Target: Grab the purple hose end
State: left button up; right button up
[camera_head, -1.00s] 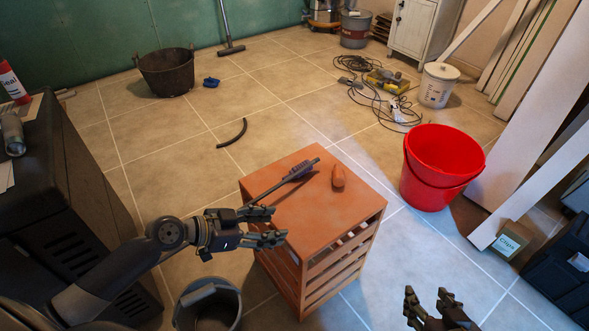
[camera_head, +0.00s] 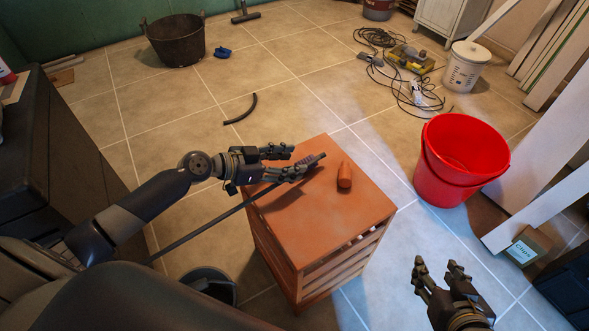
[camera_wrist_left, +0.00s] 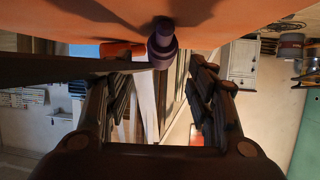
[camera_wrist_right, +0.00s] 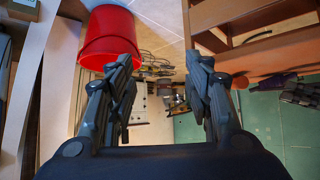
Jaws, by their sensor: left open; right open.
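The purple hose end (camera_head: 314,159) lies over the top of the orange wooden crate (camera_head: 318,232), with its dark hose (camera_head: 208,227) running down to the lower left. In the left wrist view the purple end (camera_wrist_left: 162,42) shows at the top, just beyond and between the fingers. My left gripper (camera_head: 291,161) is open above the crate's far left part, its fingertips close beside the purple end. I cannot tell whether they touch it. My right gripper (camera_head: 438,272) is open and empty, right of the crate over the floor; its fingers also show in the right wrist view (camera_wrist_right: 160,82).
A small orange cylindrical object (camera_head: 344,175) lies on the crate right of the hose end. A red bucket (camera_head: 462,160) stands to the right, a grey bucket (camera_head: 212,285) at the lower left. Cables (camera_head: 402,95) lie behind. White boards (camera_head: 540,200) lean at right.

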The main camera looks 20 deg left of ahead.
aim_at(303, 162)
pick_arm(q)
jog(key=x, duration=0.5)
jog(key=shift+w+f, duration=0.1)
jog(key=shift+f, duration=0.05)
jog(key=c, duration=1.2)
